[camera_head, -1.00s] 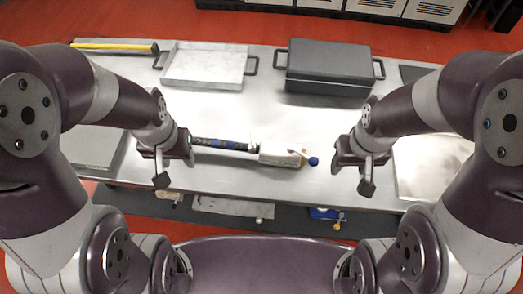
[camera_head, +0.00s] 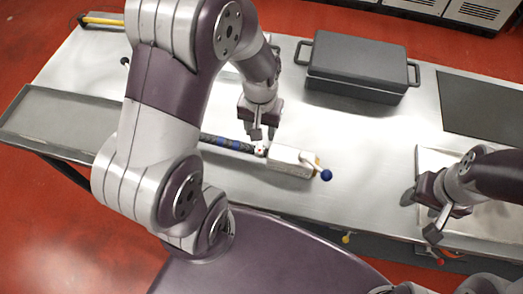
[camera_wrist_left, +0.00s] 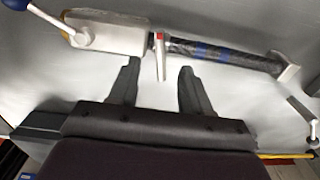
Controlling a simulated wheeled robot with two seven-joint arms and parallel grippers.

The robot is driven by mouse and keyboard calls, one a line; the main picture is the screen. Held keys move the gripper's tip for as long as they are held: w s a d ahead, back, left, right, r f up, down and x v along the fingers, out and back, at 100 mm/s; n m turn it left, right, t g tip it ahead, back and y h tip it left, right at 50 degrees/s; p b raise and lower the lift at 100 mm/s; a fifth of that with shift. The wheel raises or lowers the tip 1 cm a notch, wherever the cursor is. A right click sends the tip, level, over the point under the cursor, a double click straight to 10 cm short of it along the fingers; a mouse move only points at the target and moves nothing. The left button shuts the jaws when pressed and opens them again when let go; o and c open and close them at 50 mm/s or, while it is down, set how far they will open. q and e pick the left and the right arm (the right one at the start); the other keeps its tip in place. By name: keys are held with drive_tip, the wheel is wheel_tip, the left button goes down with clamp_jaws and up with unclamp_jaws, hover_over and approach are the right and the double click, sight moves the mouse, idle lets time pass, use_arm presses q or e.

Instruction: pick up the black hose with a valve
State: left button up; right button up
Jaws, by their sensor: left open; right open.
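The black hose (camera_head: 226,143) with blue bands lies on the metal table. Its pale valve block (camera_head: 290,161) and a blue-knobbed lever (camera_head: 326,175) are at its right end. My left gripper (camera_head: 262,131) is open above the join of hose and valve. In the left wrist view the hose (camera_wrist_left: 225,56) and valve (camera_wrist_left: 103,33) lie beyond the open, empty fingers (camera_wrist_left: 158,85), with a small red-marked handle (camera_wrist_left: 160,55) between them. My left arm hides the hose's far end in the head view. My right gripper (camera_head: 421,214) is open and empty at the right, apart from the hose.
A dark grey lidded box (camera_head: 357,65) with side handles stands behind the valve. A grey tray (camera_head: 45,117) lies at the left and a yellow-handled tool (camera_head: 101,21) at the back left. The table (camera_head: 385,140) is clear between box and right gripper.

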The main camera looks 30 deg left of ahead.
sight(279, 158)
use_arm(q)
wheel_tip(279, 158, down, 5)
drive_tip(key=shift+w+a+f, duration=0.1)
drive_tip(key=shift+a+f, duration=0.05)
clamp_jaws()
idle(1.4)
